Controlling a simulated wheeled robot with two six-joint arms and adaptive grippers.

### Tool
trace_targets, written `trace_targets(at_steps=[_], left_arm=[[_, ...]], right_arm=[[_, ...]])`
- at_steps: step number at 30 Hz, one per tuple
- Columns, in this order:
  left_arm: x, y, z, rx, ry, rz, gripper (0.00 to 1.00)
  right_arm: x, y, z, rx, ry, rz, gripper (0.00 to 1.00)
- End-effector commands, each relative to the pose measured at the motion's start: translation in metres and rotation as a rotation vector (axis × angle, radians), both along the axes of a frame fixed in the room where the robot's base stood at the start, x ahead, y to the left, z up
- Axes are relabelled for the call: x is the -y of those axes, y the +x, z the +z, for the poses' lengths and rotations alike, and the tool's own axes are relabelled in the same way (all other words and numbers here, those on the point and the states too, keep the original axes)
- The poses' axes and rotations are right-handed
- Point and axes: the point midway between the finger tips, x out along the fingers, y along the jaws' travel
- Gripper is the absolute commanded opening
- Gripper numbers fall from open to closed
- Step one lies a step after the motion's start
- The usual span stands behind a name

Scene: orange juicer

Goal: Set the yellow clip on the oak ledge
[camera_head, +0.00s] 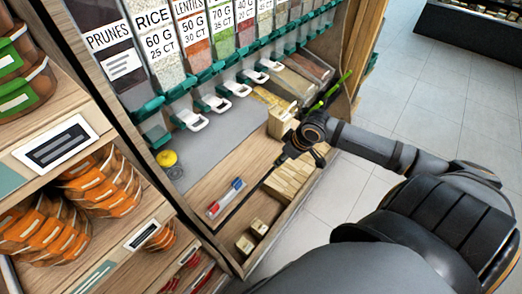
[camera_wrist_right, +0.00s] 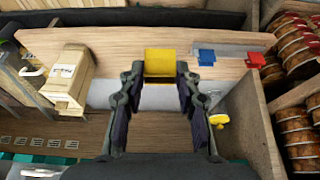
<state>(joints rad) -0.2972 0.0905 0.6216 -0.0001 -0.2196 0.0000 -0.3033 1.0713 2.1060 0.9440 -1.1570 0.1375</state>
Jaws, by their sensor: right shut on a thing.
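The yellow clip (camera_wrist_right: 160,62) is a small block between the two fingertips of my right gripper (camera_wrist_right: 160,85), which is shut on it. The gripper also shows in the head view (camera_head: 298,152), over the wooden counter, where the clip cannot be made out. In the wrist view the clip overlaps the near edge of the oak ledge (camera_wrist_right: 110,42); whether it touches the ledge I cannot tell. A blue clip (camera_wrist_right: 206,57) and a red clip (camera_wrist_right: 255,60) are to the right of it. My left gripper is not in view.
A tan box with a label (camera_wrist_right: 70,78) stands left of the gripper in the wrist view. Bulk dispensers (camera_head: 195,50) line the back. A round yellow object (camera_head: 166,158) lies below them. Pale blocks (camera_head: 291,180) are stacked near my gripper. Orange tubs (camera_head: 95,180) fill the left shelves.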

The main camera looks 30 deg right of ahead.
Motion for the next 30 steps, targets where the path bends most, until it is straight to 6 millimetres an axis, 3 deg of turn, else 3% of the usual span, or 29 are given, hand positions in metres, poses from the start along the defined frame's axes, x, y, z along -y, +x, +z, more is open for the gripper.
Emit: trace_targets(at_steps=[6, 14, 18, 22, 26, 30], left_arm=[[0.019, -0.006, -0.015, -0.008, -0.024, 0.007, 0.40], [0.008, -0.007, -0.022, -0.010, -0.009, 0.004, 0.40], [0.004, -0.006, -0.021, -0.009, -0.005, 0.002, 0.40], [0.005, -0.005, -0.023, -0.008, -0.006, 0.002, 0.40], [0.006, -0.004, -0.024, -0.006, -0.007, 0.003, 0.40], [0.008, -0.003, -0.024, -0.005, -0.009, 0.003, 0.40]], right_arm=[[-0.005, 0.015, -0.009, 0.009, 0.008, -0.008, 0.20], [-0.021, 0.058, -0.026, 0.005, 0.013, -0.007, 0.20], [-0.035, 0.092, -0.040, 0.002, 0.013, -0.002, 0.20], [-0.039, 0.111, -0.072, -0.003, 0.005, -0.002, 0.20], [-0.042, 0.125, -0.089, -0.002, 0.001, -0.001, 0.20], [-0.043, 0.129, -0.094, 0.000, -0.001, -0.001, 0.20]])
